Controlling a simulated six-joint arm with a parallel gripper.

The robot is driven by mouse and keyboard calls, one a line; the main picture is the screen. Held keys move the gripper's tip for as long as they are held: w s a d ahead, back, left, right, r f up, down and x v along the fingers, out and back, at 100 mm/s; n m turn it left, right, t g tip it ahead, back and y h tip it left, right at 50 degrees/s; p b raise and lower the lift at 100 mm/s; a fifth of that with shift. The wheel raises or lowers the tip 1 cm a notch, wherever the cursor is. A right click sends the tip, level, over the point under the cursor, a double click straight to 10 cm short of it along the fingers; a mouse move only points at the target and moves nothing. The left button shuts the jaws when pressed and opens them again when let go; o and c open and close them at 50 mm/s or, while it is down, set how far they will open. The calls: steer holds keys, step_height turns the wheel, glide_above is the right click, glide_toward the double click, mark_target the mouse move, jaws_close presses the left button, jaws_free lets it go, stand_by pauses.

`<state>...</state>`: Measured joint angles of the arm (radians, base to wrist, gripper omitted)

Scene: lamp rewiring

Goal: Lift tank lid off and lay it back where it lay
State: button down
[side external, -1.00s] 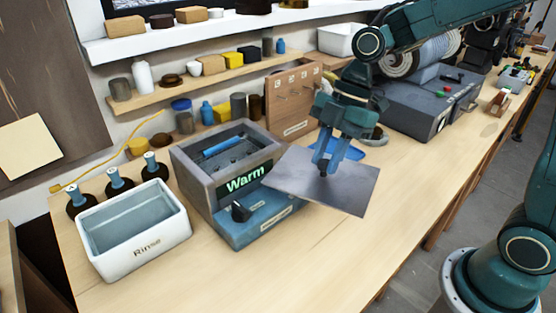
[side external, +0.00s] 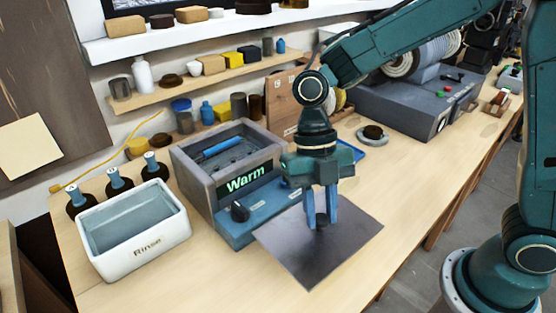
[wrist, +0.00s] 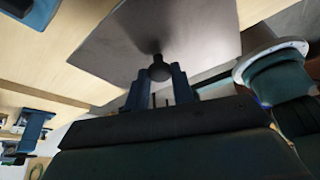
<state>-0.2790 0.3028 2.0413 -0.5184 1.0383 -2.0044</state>
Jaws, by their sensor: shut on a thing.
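The tank lid (side external: 345,245) is a flat grey metal plate with a dark knob on top. My gripper (side external: 321,222) is shut on the knob, with one finger on each side. The lid is low over the bench in front of the warm tank; I cannot tell whether it touches the bench. The lid also fills the upper middle of the wrist view (wrist: 165,30), with its round knob between the fingers. The warm tank (side external: 183,168) is open at the top. A blue rod-like thing (side external: 221,147) lies inside it.
A white rinse tub (side external: 140,262) stands left of the tank, with several dark bottles behind it. A blue tray (side external: 352,150) and a dark cup on a saucer (side external: 372,134) lie behind my gripper. Bare bench (side external: 400,180) lies to the right.

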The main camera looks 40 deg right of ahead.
mark_target(319, 225)
steer(key=shift+s+a+f+n, duration=0.1)
steer(key=shift+s+a+n, duration=0.05)
steer(key=shift+n, duration=0.15)
steer(key=shift+f, duration=0.2)
steer(key=shift+f, duration=1.25)
steer(key=shift+f, duration=0.25)
steer(key=shift+f, duration=1.85)
steer(key=shift+f, duration=0.3)
steer(key=c, duration=1.1)
jaws_free()
steer(key=shift+r, duration=0.1)
